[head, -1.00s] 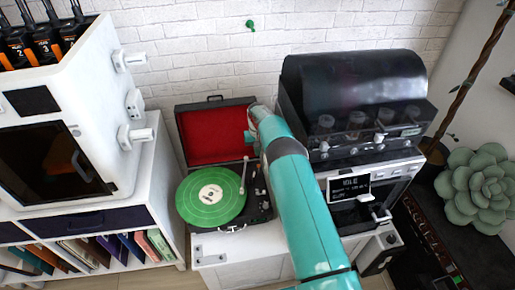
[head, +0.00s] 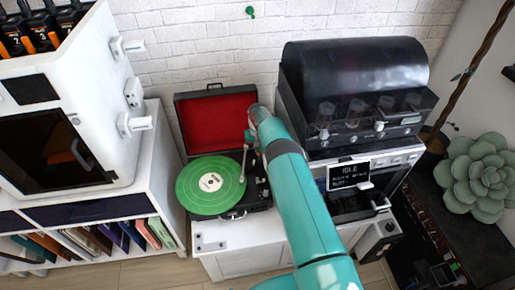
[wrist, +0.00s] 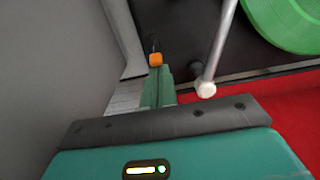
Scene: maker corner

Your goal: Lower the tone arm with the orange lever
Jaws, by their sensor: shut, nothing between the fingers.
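The turntable (head: 263,190) is a dark open case with a red-lined lid and a green record (head: 200,193). The pale tone arm (head: 244,162) stands right of the record, its front end at the record's right edge in the picture; I cannot tell whether it is raised. In the wrist view the tone arm (wrist: 218,50) runs right of my fingers, apart from them. The orange lever tip (wrist: 155,59) shows just beyond my fingertips, perhaps touching them. My gripper (wrist: 158,75) is shut and empty.
A white cabinet (head: 240,262) bears the turntable. A machine with a dark hood (head: 350,85) and a small screen (head: 348,173) stands close on the right. A white shelf unit with books (head: 120,208) stands on the left. The red lid lining (wrist: 285,140) is close beside my wrist.

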